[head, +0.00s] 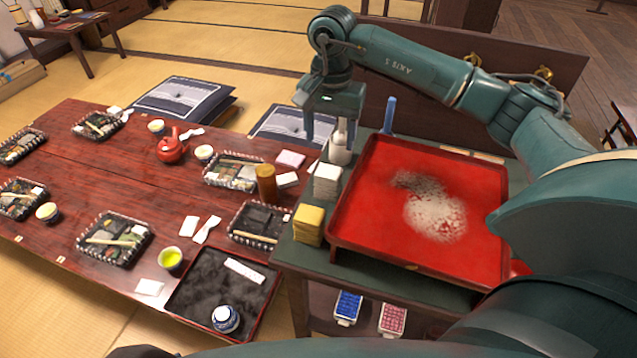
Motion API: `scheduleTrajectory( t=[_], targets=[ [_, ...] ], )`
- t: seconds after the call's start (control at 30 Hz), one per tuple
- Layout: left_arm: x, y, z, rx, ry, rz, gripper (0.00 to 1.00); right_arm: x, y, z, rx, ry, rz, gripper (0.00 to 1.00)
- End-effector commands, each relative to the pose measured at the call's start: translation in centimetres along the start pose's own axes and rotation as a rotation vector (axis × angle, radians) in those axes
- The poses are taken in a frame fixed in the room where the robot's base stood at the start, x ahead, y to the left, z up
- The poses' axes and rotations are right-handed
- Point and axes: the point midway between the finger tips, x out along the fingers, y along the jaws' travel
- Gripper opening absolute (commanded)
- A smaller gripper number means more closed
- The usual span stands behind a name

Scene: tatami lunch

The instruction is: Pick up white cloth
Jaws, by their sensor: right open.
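A stack of folded white cloths (327,181) sits on the green top of the side stand, between a yellow cloth stack and a grey-white bottle (341,148). My right gripper (332,132) is open and points down, above and behind the white stack, close to the bottle. No cloth shows between its fingers. The bottle's top is partly hidden by the gripper, and I cannot tell whether they touch. My left gripper is out of view.
A red tray (368,225) with a whitish powdery patch fills most of the stand (290,250). The yellow cloths (309,222) are at its front left corner. A blue upright item (389,115) stands behind. The low table (130,190) on the left holds several lunch boxes, cups and a red teapot (171,149).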

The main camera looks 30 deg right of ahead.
Motion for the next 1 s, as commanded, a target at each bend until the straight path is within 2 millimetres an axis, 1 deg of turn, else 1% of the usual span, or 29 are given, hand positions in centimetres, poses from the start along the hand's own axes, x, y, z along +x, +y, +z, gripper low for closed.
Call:
scheduleTrajectory(
  t=[0.03, 0.1, 0.2, 0.3, 0.47, 0.57, 0.7, 0.8, 1.0],
  targets=[
    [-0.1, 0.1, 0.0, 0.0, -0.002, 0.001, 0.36, 1.2, 0.1, 0.1, 0.001, -0.004, 0.005, 0.62],
    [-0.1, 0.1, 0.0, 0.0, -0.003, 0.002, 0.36, 2.6, 0.1, 0.1, 0.001, -0.005, 0.004, 0.62],
    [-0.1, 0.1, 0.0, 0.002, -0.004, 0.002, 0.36, 4.3, 0.0, 0.1, 0.001, -0.004, 0.002, 0.62],
    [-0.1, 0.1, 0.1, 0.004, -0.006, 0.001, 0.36, 5.6, 0.0, 0.1, 0.002, -0.005, 0.0, 0.62],
    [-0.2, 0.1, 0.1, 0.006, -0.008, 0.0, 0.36, 6.5, -0.1, 0.0, 0.001, -0.004, -0.001, 0.62],
    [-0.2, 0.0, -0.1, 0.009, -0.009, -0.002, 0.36, 7.7, -0.2, -0.1, 0.002, -0.007, 0.001, 0.62],
    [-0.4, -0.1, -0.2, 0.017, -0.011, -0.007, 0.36, 9.9, -0.4, -0.4, 0.001, -0.006, 0.0, 0.62],
    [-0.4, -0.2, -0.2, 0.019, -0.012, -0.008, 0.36, 11.0, -0.4, -0.4, 0.002, -0.006, 0.0, 0.62],
    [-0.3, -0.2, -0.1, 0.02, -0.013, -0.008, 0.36, 11.5, -0.5, -0.5, 0.001, -0.004, -0.003, 0.62]
  ],
)
